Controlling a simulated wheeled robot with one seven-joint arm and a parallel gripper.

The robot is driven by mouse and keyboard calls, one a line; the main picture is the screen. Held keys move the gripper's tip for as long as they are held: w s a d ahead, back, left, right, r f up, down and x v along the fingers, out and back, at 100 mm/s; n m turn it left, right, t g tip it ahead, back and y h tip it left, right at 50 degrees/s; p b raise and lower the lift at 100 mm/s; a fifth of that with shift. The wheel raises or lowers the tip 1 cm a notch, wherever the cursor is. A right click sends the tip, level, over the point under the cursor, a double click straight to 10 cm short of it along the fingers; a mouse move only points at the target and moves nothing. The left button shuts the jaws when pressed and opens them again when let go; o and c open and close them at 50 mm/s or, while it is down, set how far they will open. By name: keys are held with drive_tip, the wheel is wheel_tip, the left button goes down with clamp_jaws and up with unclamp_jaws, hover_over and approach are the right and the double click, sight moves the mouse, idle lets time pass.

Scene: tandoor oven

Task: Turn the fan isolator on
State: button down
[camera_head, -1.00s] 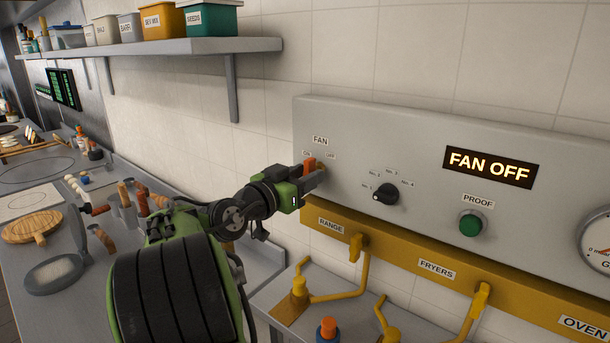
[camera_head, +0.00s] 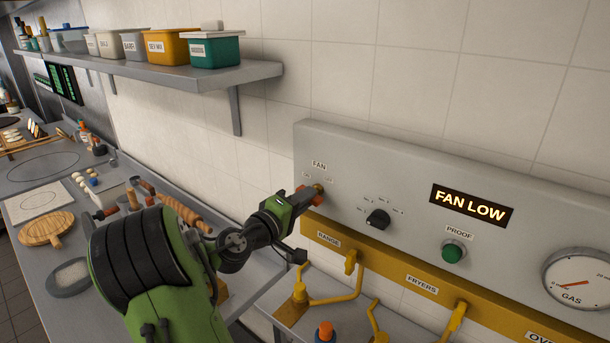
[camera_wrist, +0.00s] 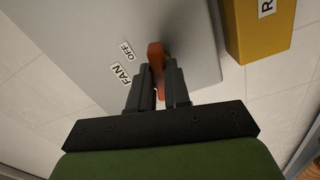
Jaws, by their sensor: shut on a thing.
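The fan isolator is an orange handle (camera_wrist: 156,62) under the FAN label on the grey wall panel (camera_head: 400,165). In the wrist view it stands between the fingers of my gripper (camera_wrist: 159,92), which is shut on it. In the head view my gripper (camera_head: 305,199) reaches the panel's left side and partly hides the handle. The OFF label (camera_wrist: 126,49) shows beside the handle in the wrist view; the ON label is hard to read. The display (camera_head: 472,205) reads FAN LOW.
A black selector knob (camera_head: 378,219) and a green PROOF button (camera_head: 454,251) sit to the right on the panel. A gas gauge (camera_head: 580,280) is farther right. Yellow valve levers (camera_head: 350,262) hang below. A shelf (camera_head: 190,78) with tubs is at upper left.

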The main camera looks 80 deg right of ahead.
drive_tip(key=n+p, duration=0.1)
drive_tip(key=r+n+p, duration=0.1)
drive_tip(key=shift+n, duration=0.3)
drive_tip(key=c, duration=1.1)
unclamp_jaws()
drive_tip(key=shift+f+b, duration=0.55)
drive_tip(key=shift+b, duration=0.15)
drive_tip(key=b+v, duration=0.1)
drive_tip(key=v, duration=0.6)
drive_tip(key=shift+b, duration=0.4)
drive_tip(key=shift+w, duration=0.1)
